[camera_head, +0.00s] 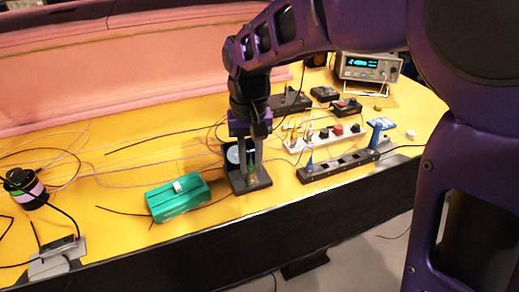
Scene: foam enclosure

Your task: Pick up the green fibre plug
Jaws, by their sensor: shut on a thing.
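My gripper (249,172) points down near the front edge of the yellow table. Its two fingers are close around a small, slim green piece (251,176), which looks like the green fibre plug. The plug is small and partly hidden by the fingers. It is just above or touching a dark stand (238,187) with an upright plate and a pale disc; I cannot tell which.
A green box (178,198) lies left of my gripper. Power strips (338,164) and a blue-handled tool (378,131) are to the right. A bench instrument (369,68) stands at the back. Loose cables cross the yellow table (115,231).

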